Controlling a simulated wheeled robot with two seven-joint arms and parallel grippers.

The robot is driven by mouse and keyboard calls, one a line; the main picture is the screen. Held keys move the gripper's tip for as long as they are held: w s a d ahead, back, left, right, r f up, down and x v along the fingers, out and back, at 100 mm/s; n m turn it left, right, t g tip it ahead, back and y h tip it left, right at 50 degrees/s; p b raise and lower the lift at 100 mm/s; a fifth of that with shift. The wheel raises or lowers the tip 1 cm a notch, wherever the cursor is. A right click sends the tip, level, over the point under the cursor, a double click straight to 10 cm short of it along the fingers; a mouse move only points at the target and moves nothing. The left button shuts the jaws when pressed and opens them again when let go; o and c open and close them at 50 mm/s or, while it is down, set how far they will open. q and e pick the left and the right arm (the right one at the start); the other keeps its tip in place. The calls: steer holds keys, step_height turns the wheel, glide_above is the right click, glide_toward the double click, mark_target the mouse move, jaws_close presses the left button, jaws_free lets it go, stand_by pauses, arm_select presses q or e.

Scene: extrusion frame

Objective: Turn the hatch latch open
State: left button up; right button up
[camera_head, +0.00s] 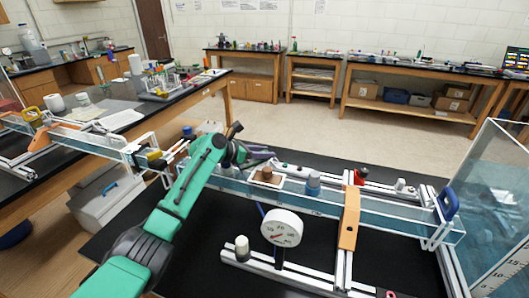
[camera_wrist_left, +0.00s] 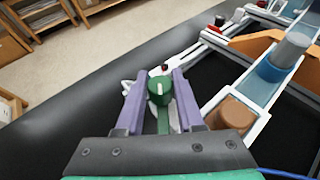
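My left gripper (camera_head: 258,155) reaches over the black table toward the back edge of the frame assembly. In the left wrist view, its two purple fingers (camera_wrist_left: 160,95) stand apart. A round green knob with a pale stripe (camera_wrist_left: 160,88), which looks like the latch, shows between them, with a green strip running down from it. The fingers flank the knob closely; I cannot tell whether they touch it. In the head view the knob is hidden behind the gripper. My right gripper is not clearly seen.
A clear-walled channel (camera_head: 330,203) with a brown block (camera_head: 267,175) and a grey-blue cylinder (camera_head: 313,183) lies right of the gripper. An orange bracket (camera_head: 349,220) crosses it. A white dial gauge (camera_head: 281,228) stands in front. A clear tank (camera_head: 490,215) is at the right.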

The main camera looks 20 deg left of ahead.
arm_select(q)
steer(key=o, duration=0.4)
steer(key=b+v, duration=0.3)
steer(key=v, duration=1.1)
steer(key=shift+s+a, duration=0.15)
steer(key=shift+a, duration=0.1)
